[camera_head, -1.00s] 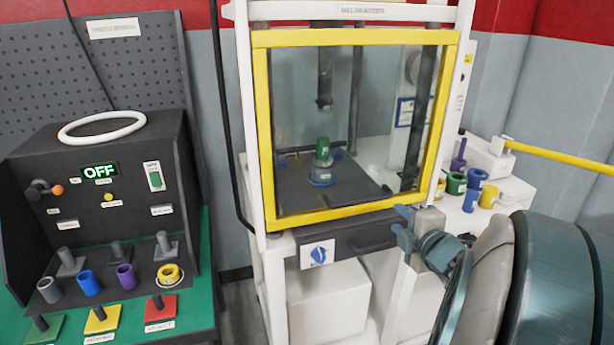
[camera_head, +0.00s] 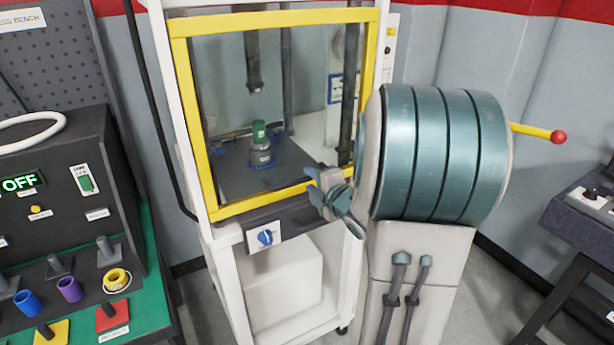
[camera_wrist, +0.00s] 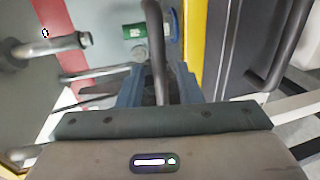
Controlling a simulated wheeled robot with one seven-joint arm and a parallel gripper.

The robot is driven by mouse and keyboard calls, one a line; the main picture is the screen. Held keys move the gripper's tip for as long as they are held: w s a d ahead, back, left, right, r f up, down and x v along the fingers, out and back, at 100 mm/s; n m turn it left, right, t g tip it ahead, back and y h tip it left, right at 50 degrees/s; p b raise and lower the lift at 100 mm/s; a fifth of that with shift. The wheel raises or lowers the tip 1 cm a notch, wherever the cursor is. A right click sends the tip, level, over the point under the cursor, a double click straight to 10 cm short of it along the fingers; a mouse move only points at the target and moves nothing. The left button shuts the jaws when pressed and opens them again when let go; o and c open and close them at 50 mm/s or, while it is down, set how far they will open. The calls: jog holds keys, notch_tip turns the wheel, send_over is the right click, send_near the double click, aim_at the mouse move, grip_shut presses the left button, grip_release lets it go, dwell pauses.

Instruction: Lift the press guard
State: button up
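The press guard (camera_head: 265,199) is a clear panel in a yellow frame on the front of the white press. It is down, covering the press opening. My gripper (camera_head: 322,186) is at the guard's lower right corner and hides part of it. In the wrist view, the gripper's two blue-grey fingers (camera_wrist: 157,85) stand apart with a dark grey curved bar (camera_wrist: 153,40) between them. I cannot tell whether they touch it. The guard's yellow edge (camera_wrist: 195,35) is just right of the bar.
A green and clear part (camera_head: 260,145) stands on the press bed behind the guard. A black bench with a green top (camera_head: 148,290) is at left. A dark table (camera_head: 585,215) is at right.

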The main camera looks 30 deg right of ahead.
jog(key=shift+x, duration=1.3)
jog(key=shift+r, duration=0.1)
grip_shut()
